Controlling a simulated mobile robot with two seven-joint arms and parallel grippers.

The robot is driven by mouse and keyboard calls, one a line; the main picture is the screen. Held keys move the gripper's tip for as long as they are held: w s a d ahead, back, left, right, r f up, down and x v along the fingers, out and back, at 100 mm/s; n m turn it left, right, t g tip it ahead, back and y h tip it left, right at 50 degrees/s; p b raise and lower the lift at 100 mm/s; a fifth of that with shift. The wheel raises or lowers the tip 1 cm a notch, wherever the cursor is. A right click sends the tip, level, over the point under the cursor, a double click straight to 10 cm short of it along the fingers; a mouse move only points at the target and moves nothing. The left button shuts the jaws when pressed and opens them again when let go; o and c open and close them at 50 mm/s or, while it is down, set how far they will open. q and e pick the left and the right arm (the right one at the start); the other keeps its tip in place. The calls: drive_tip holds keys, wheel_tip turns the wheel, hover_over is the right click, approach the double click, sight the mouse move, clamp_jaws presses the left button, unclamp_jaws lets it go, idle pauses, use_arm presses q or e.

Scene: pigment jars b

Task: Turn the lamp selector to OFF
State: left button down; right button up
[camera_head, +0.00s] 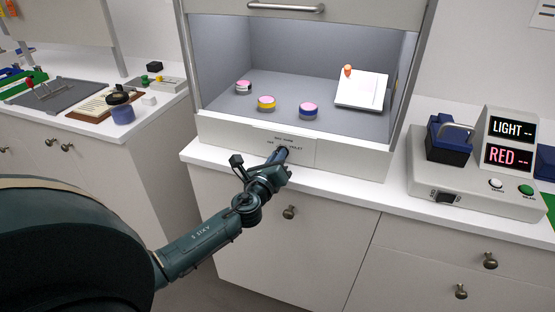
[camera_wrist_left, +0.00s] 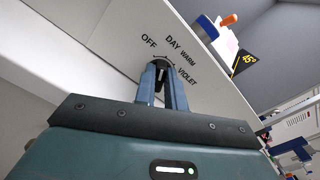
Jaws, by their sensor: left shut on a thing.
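The lamp selector is a small dark knob (camera_wrist_left: 161,76) on the white front panel below the cabinet opening. In the left wrist view the labels OFF, DAY, WARM and VIOLET arc around it, OFF at upper left and VIOLET at right. My left gripper (camera_wrist_left: 162,66) is shut on the knob, one blue-grey finger on each side. In the head view my left gripper (camera_head: 283,150) reaches the panel (camera_head: 235,133) and covers the knob. The fingers hide much of the knob, and I cannot tell which label it points to. My right gripper is not in view.
Inside the cabinet are several pigment jars, including a yellow-banded one (camera_head: 266,103) and a blue one (camera_head: 308,110), and a white board (camera_head: 372,88). A device with LIGHT and RED displays (camera_head: 507,157) stands on the right counter. A dark-lidded jar (camera_head: 122,115) stands on the left counter.

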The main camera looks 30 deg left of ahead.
use_arm(q)
drive_tip(key=shift+f+n+b, duration=0.15)
drive_tip(key=shift+n+b, duration=0.15)
drive_tip(key=shift+n, duration=1.3)
drive_tip(key=shift+n+b, duration=0.45)
drive_tip(key=shift+n, duration=0.85)
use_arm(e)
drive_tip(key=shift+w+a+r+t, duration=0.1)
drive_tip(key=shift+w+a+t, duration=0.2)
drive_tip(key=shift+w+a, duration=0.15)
use_arm(q)
drive_tip(key=shift+a, duration=0.1)
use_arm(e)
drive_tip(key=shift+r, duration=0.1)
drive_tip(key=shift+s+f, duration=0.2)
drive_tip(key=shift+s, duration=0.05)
use_arm(q)
drive_tip(key=c, duration=1.5)
unclamp_jaws()
drive_tip(key=shift+o, duration=0.2)
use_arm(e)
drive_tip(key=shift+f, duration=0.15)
